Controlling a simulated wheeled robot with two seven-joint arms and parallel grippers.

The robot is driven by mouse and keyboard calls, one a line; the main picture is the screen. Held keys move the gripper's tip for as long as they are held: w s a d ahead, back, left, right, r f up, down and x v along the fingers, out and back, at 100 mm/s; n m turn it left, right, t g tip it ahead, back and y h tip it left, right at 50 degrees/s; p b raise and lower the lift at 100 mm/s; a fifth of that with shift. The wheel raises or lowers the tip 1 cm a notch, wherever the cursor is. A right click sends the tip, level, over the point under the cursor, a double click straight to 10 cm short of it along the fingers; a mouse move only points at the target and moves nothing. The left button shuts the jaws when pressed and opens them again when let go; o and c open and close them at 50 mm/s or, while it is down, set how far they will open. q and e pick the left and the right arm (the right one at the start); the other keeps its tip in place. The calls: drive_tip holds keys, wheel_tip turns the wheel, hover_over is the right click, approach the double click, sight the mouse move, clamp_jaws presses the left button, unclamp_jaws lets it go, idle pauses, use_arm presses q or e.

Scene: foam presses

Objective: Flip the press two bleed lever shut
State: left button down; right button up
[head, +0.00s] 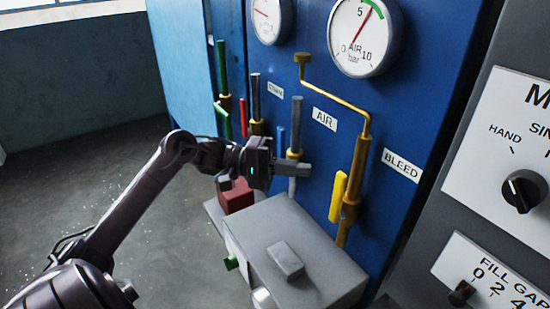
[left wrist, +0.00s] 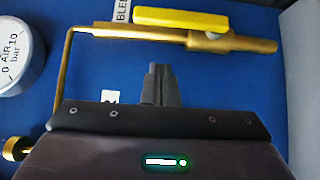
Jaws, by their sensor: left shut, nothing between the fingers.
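The yellow bleed lever (head: 338,197) sits on a brass valve (head: 356,180) by the BLEED label (head: 401,165) on the blue panel. The lever lies alongside the upright brass pipe, roughly parallel to it. In the left wrist view the lever (left wrist: 182,20) lies along the brass valve body (left wrist: 240,43), above my fingertips. My left gripper (head: 308,170) is shut and empty, pointing right, a little left of the lever and apart from it. Its closed fingertips also show in the left wrist view (left wrist: 158,70). My right gripper is in neither view.
Other valves with grey handles (head: 296,125) and a green handle (head: 222,115) stand to the left. Gauges (head: 365,35) are above. A grey box (head: 300,250) juts out below my gripper. A control panel with knobs (head: 523,190) is at the right.

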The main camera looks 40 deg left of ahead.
sight(337, 199)
use_arm(q)
drive_tip(key=d, duration=0.1)
drive_tip(key=d+p, duration=0.1)
drive_tip(key=d, duration=0.1)
drive_tip(key=d+p, duration=0.1)
drive_tip(key=d, duration=0.1)
drive_tip(key=shift+s+d, duration=0.25)
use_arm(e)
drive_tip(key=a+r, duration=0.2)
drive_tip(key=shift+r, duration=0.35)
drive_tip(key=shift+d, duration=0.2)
